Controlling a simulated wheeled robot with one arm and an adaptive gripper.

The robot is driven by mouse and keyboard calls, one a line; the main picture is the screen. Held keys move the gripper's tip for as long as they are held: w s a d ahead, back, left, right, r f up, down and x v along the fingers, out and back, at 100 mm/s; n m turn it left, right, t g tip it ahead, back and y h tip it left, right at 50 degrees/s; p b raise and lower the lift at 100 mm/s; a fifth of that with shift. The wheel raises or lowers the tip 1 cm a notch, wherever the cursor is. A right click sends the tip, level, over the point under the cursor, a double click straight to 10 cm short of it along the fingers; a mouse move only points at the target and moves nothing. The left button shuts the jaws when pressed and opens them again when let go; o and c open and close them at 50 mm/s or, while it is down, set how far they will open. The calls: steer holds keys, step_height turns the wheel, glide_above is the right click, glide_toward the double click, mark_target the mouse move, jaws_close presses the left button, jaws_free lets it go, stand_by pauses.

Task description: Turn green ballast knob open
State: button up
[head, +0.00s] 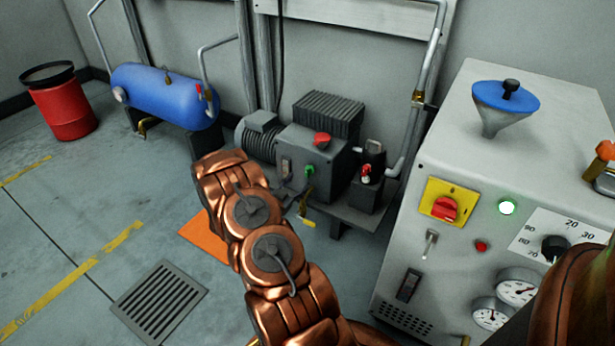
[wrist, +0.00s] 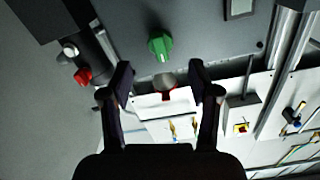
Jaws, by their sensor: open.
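The green knob (head: 309,170) sits on the front face of a grey pump box (head: 322,160) in the head view. In the wrist view the green knob (wrist: 160,46) is at the upper middle, on a dark grey panel, with its grip bar pointing roughly up and down. My gripper (wrist: 160,72) is open and empty, with its two dark fingers apart to the left and right. The knob shows beyond the fingertips, in line with the gap between them. No contact shows. In the head view my copper arm hides the gripper.
A red button (head: 322,140) is on top of the box. A red-handled valve (head: 366,170) stands right of it and also shows in the wrist view (wrist: 82,76). A white control cabinet (head: 450,155) is at right, a blue tank (head: 165,95) at left.

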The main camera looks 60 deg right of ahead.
mark_target(306, 174)
steer(key=shift+w+d+b, duration=0.15)
steer(key=shift+d+b, duration=1.15)
steer(key=shift+d, duration=2.45)
steer(key=shift+c, duration=0.3)
steer(key=c, duration=1.1)
